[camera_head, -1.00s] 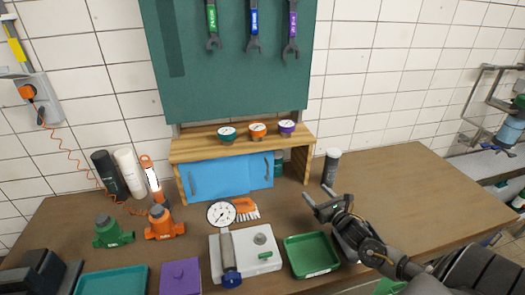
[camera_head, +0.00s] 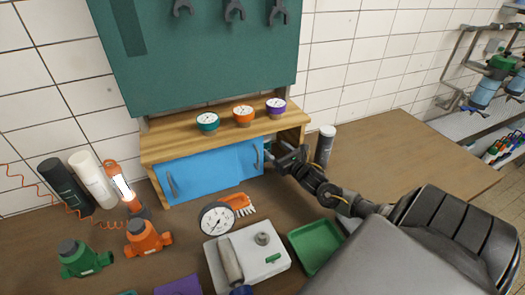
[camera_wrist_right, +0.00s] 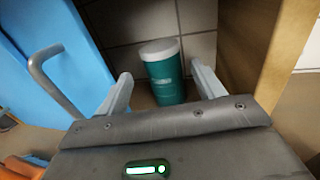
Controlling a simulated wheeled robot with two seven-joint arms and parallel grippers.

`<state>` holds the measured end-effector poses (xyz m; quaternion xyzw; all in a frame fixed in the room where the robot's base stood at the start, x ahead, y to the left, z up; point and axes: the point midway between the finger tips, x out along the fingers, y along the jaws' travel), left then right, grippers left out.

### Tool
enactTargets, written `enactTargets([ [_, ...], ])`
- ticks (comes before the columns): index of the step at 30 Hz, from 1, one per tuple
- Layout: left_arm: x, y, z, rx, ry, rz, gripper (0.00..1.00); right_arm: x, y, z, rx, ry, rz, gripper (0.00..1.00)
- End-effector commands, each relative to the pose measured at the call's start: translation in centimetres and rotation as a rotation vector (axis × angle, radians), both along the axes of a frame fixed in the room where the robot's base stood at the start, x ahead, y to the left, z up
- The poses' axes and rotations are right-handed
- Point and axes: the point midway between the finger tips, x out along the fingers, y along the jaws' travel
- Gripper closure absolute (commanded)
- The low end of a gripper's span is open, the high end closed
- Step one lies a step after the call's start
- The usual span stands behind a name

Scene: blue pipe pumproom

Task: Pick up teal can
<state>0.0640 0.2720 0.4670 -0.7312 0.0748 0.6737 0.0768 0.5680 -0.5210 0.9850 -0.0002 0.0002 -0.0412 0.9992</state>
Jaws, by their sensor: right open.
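The teal can (camera_wrist_right: 165,82) with a pale grey lid stands upright in the wrist view, inside the open right end of the wooden shelf unit, near the tiled wall. My right gripper (camera_head: 279,156) is at that opening in the head view. Its fingers are open and spread to either side of the can in the wrist view, with nothing held. I cannot tell whether the fingertips reach the can's sides. The can is hidden by the gripper and shelf in the head view. My left gripper is not in view.
A blue cabinet door (camera_head: 210,172) with a handle (camera_wrist_right: 54,80) is close left of the right gripper. The shelf's wooden side panel (camera_wrist_right: 262,50) is close on the right. Gauges sit on top. A dark grey cylinder with a white cap (camera_head: 325,148) stands right of the shelf.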

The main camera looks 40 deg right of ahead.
Motion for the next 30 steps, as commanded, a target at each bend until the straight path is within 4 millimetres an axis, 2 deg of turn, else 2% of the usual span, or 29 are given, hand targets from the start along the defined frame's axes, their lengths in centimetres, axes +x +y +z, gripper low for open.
enactTargets([
  [3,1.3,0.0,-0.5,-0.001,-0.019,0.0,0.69,0.8,-0.1,-0.1,0.0,0.0,0.0,0.32],
  [6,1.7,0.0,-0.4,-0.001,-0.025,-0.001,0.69,0.9,0.0,0.0,0.0,0.001,0.0,0.32],
  [10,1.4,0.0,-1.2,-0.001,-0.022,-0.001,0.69,1.8,-0.1,-0.3,0.001,-0.002,-0.001,0.32],
  [18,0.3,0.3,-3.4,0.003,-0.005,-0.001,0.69,5.5,-0.5,-0.4,0.001,-0.002,-0.002,0.32],
  [27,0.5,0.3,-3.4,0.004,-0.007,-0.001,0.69,6.1,-0.5,-0.2,0.0,0.001,0.0,0.32],
  [28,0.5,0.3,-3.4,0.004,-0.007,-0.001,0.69,6.1,-0.5,-0.2,0.0,0.001,0.0,0.34],
  [30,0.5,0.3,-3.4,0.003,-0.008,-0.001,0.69,6.1,-0.5,-0.2,0.0,0.001,0.0,0.43],
])
